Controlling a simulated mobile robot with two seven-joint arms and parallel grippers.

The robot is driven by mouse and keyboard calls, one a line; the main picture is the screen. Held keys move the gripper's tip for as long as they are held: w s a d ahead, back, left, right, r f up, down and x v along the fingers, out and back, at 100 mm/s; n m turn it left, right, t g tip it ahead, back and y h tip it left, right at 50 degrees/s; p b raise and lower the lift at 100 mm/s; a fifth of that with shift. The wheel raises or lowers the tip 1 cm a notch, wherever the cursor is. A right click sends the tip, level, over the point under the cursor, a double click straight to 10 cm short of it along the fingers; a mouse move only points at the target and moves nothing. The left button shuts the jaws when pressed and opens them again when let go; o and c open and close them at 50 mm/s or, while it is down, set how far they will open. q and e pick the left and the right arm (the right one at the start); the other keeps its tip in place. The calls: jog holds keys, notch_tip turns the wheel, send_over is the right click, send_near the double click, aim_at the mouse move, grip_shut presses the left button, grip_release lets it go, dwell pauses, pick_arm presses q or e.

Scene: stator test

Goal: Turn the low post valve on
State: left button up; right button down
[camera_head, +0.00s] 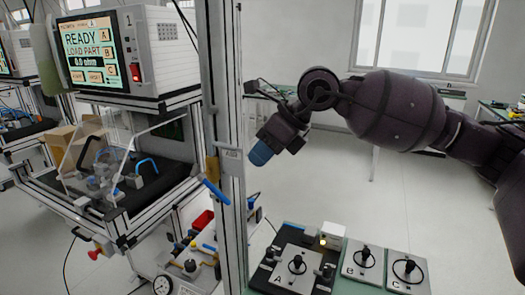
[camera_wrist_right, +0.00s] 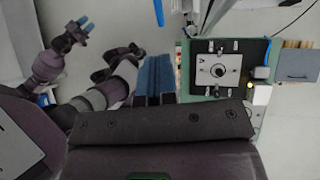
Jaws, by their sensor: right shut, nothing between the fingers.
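The low post valve has a blue lever (camera_head: 215,192) below a brass-coloured body (camera_head: 212,168) on the aluminium post. The lever slants down to the right. My right gripper (camera_head: 261,154) is right of the post, higher than the lever and apart from it in the picture. Its blue fingers are shut and empty, and they also show in the right wrist view (camera_wrist_right: 154,80). A blue bar (camera_wrist_right: 158,12) shows above the fingers there; I cannot tell whether it is the lever. My left gripper (camera_wrist_right: 78,26) shows at the upper left of that view, its blue fingertips apart and empty.
The aluminium post (camera_head: 229,100) stands between the gripper and the test station, with a white label (camera_head: 231,154) near the valve. The station screen (camera_head: 91,50) reads READY LOAD PART. Knob panels (camera_head: 365,262) lie at the lower right.

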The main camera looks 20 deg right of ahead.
aim_at(229, 201)
pick_arm(q)
jog(key=shift+r+p, duration=0.35)
jog(key=shift+r, duration=0.1)
pick_arm(e)
jog(key=x, duration=1)
jog(key=shift+f, duration=0.2)
pick_arm(q)
jog(key=shift+f, duration=0.15)
pick_arm(e)
jog(key=shift+w+a, duration=0.1)
